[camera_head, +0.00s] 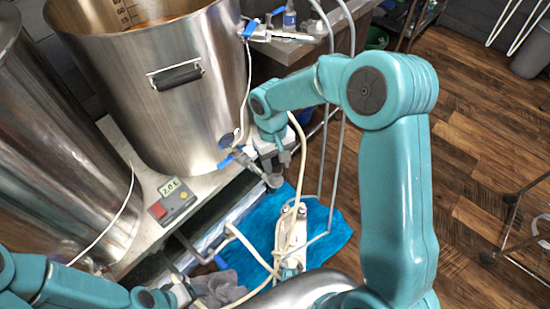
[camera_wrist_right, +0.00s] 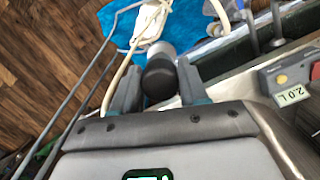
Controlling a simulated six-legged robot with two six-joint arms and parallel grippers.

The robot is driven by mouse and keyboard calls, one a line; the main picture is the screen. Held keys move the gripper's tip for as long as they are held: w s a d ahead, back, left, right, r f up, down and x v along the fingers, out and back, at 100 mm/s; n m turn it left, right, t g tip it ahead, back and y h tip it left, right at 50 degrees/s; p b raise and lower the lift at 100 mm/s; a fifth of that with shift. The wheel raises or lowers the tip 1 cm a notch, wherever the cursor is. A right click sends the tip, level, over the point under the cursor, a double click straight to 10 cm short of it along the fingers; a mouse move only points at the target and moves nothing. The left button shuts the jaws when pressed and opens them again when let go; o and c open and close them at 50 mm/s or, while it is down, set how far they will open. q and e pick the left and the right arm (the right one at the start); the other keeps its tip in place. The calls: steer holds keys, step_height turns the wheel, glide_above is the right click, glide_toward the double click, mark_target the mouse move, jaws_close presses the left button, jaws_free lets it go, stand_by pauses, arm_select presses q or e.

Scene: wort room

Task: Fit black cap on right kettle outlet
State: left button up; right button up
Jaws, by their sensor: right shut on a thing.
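The right kettle (camera_head: 150,85) is a large steel pot with a blue-handled outlet valve (camera_head: 235,158) low on its right side. My right gripper (camera_head: 274,160) is at this valve. In the right wrist view the black cap (camera_wrist_right: 159,80) sits between the two fingers of the right gripper (camera_wrist_right: 158,88), which is shut on it. A grey metal cylinder (camera_wrist_right: 163,48), seemingly the outlet end, shows just beyond the cap; I cannot tell whether they touch. In the head view I cannot make out the cap. My left gripper (camera_head: 184,292) is low at the bottom, its fingers unclear.
A controller box (camera_head: 172,202) with a red button sits on the bench beside another steel kettle (camera_head: 50,150). A blue cloth (camera_head: 330,238) with a pale pump and hoses lies below the valve. A grey cloth (camera_head: 222,287) is near my left gripper. Wooden floor is open at right.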

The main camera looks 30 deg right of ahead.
arm_select(q)
steer(key=shift+s+f+b, duration=0.1)
steer(key=shift+f+b, duration=0.35)
steer(key=shift+f, duration=0.35)
arm_select(e)
steer(key=shift+f, duration=1.05)
steer(key=shift+w, duration=0.1)
arm_select(q)
steer(key=shift+f+b, duration=1)
arm_select(e)
steer(key=shift+f, duration=1.3)
steer(key=o, duration=1.2)
steer(key=shift+c, duration=0.2)
